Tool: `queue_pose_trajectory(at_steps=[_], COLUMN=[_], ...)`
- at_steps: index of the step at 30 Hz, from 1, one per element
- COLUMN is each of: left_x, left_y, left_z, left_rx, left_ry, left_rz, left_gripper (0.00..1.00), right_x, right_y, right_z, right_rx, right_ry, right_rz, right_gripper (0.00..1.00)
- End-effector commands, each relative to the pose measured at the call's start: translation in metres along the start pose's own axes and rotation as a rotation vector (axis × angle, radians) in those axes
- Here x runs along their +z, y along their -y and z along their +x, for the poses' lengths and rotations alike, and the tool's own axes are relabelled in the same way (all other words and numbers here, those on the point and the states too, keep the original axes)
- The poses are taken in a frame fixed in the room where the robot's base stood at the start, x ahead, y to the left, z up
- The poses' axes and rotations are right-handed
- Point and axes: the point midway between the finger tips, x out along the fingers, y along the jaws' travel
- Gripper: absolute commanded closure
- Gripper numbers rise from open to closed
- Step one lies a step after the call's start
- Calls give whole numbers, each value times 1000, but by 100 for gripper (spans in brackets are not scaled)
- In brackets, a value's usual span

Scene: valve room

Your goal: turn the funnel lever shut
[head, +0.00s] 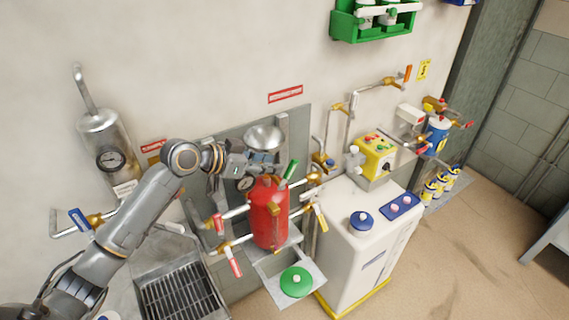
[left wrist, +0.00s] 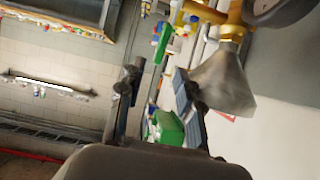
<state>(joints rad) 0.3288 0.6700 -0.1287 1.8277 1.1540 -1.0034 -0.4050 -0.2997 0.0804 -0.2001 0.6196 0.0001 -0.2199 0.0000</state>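The silver funnel (head: 264,137) stands on the wall panel above the red tank (head: 268,212). A lever with a green handle (head: 290,171) sticks up at a slant on the tank's top right, just below and right of the funnel. My left gripper (head: 262,163) is in front of the funnel's lower part, left of the green handle. In the left wrist view the fingers (left wrist: 157,88) are spread with nothing between them. There the green handle (left wrist: 164,43) lies beyond the fingertips, and the funnel (left wrist: 222,82) is close beside the right finger. The gripper partly hides the funnel's base.
Red-handled valves (head: 234,262) and pipes surround the tank, with a yellow-handled one (head: 320,216) on its right. A white cabinet (head: 350,245) stands to the right. A green rack (head: 375,22) hangs above. A metal grate (head: 180,297) lies below my left arm.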

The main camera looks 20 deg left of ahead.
Motion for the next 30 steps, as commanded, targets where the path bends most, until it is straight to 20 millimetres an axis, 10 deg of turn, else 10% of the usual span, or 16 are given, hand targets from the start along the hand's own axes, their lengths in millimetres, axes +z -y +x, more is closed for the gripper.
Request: queue_pose_trajectory(at_steps=[17, 20, 30], left_x=[0, 5, 162], left_y=[0, -4, -130], left_z=[-36, -33, -14], left_rx=[1, 4, -21], left_ry=[0, 10, 350], left_rz=[1, -2, -85], left_gripper=[65, 65, 65], right_x=[0, 0, 0], right_y=[0, 0, 0], right_z=[0, 0, 0], right_rx=[0, 0, 0], right_ry=[0, 0, 0], right_rz=[0, 0, 0], right_gripper=[69, 89, 100])
